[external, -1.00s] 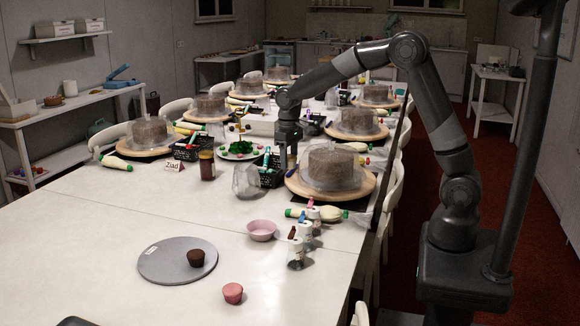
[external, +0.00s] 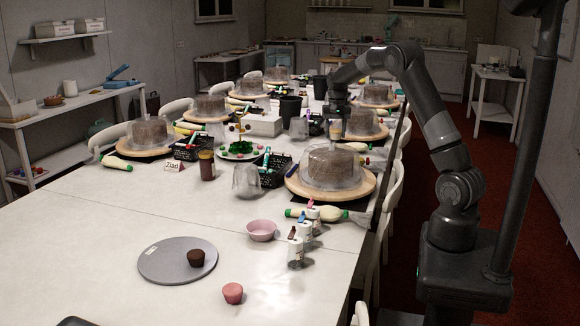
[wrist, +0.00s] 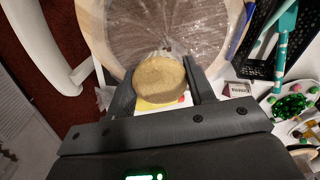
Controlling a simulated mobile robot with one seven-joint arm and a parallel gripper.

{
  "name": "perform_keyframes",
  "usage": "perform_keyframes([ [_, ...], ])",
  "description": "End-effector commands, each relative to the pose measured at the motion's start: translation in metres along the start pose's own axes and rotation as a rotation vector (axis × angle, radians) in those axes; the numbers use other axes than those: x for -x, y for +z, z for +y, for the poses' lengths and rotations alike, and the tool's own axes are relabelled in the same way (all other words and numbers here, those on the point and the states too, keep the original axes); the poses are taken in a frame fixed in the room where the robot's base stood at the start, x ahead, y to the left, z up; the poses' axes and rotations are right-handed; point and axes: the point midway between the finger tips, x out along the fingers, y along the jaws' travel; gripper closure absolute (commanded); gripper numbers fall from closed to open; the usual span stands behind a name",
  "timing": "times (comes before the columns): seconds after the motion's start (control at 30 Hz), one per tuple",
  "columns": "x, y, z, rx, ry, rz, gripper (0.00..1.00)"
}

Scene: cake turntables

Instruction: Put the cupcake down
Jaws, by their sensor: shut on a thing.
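My gripper (external: 338,112) is far along the table in the external view, pointing down among the turntables. In the wrist view its two fingers (wrist: 160,90) are shut on a tan, round-topped thing (wrist: 158,76). White and yellow show just below that thing; I cannot tell whether it is a cupcake. A covered cake (wrist: 140,25) on a wooden turntable lies ahead of the fingers. In the external view a dark brown cupcake (external: 196,258) sits on a grey round board (external: 160,270). A pink cupcake (external: 233,293) stands on the bare table near the board.
A covered cake on a wooden turntable (external: 360,190) stands at the table's right edge. A black basket (wrist: 262,45) and a plate with green bits (wrist: 292,108) lie to the right in the wrist view. A pink bowl (external: 261,230) stands nearer.

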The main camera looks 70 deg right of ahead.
Motion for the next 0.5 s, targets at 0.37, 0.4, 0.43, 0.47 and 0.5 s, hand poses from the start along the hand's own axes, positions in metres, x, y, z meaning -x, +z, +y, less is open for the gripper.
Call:
perform_keyframes([
  [0.37, 0.002, -0.075, 0.117, -0.356, 0.003, 0.011, 0.73],
  [0.4, 0.003, -0.080, 0.128, -0.385, 0.003, 0.011, 0.73],
  [0.43, 0.003, -0.083, 0.135, -0.405, 0.003, 0.012, 0.73],
  [0.47, 0.003, -0.086, 0.141, -0.421, 0.003, 0.012, 0.73],
  [0.5, 0.003, -0.090, 0.150, -0.447, 0.003, 0.013, 0.73],
])
